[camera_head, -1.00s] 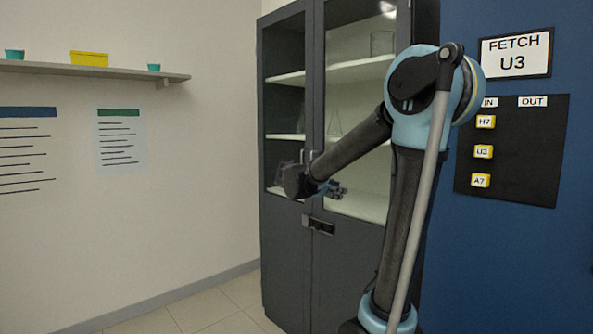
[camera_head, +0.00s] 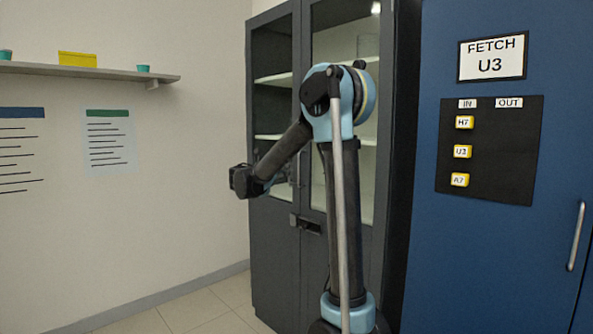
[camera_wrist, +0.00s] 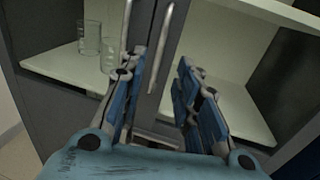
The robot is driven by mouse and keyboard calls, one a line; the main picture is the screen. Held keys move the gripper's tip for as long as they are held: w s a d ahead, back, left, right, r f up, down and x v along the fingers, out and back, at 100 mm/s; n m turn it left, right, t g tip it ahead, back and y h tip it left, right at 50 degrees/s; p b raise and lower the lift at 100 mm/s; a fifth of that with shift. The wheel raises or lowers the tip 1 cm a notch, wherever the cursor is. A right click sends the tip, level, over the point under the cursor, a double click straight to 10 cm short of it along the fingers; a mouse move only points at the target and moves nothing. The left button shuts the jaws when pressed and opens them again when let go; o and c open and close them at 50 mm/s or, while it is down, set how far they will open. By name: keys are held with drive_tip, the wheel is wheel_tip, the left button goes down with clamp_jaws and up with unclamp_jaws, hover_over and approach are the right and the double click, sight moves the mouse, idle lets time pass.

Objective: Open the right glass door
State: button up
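The grey cabinet (camera_head: 274,265) has two tall glass doors. The right glass door (camera_head: 335,40) looks shut in the head view; pale shelves show through it, and my arm covers part of it. In the wrist view its upright handle (camera_wrist: 160,48) stands near the left door's handle (camera_wrist: 127,28). My gripper (camera_wrist: 159,62) is open, with its blue fingers apart. The right door's handle runs down into the gap between them, and I cannot tell whether it touches a finger. In the head view the fingers are mostly hidden behind my wrist.
A dark latch (camera_head: 305,223) sits on the cabinet front below the glass. Glassware (camera_wrist: 89,38) stands on a shelf behind the left glass. A blue panel with a tag board (camera_head: 490,150) is to the right. Floor (camera_head: 205,305) is clear at the front left.

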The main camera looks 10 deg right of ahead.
hover_over(299, 183)
drive_tip(key=shift+w, duration=0.3)
